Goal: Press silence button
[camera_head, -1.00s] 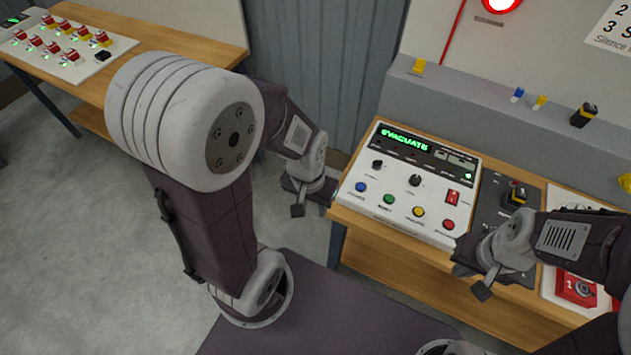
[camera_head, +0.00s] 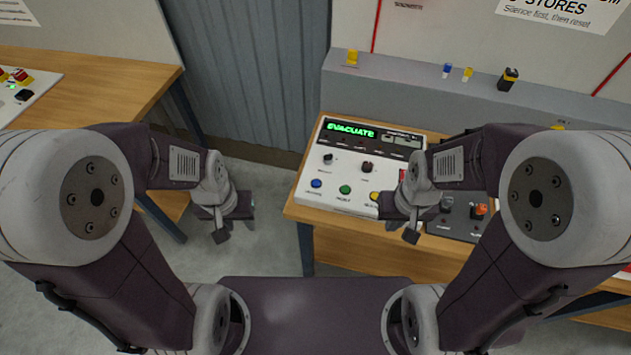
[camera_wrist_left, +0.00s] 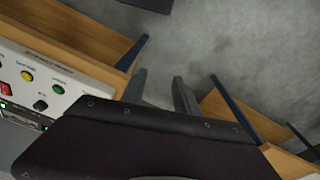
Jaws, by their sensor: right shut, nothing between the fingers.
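The white alarm panel (camera_head: 335,175) on the wooden bench shows a green EVACUATE display (camera_head: 351,131). Along its front edge are a blue button (camera_head: 316,183), a green button (camera_head: 345,189) and a yellow button (camera_head: 375,196). Their labels are too small to read, so I cannot tell which is silence. My right gripper (camera_head: 412,235) is shut and empty in front of the panel's right end, hiding part of it. My left gripper (camera_head: 222,235) hangs over the floor, left of the panel. In the left wrist view its fingers (camera_wrist_left: 159,88) are apart with only floor between.
A dark control box (camera_head: 455,222) stands right of the panel. A grey ledge (camera_head: 420,95) with small coloured items runs behind. A second wooden table (camera_head: 95,80) is at the left. A sign (camera_head: 560,14) reads "Silence first, then reset". Open floor lies between the tables.

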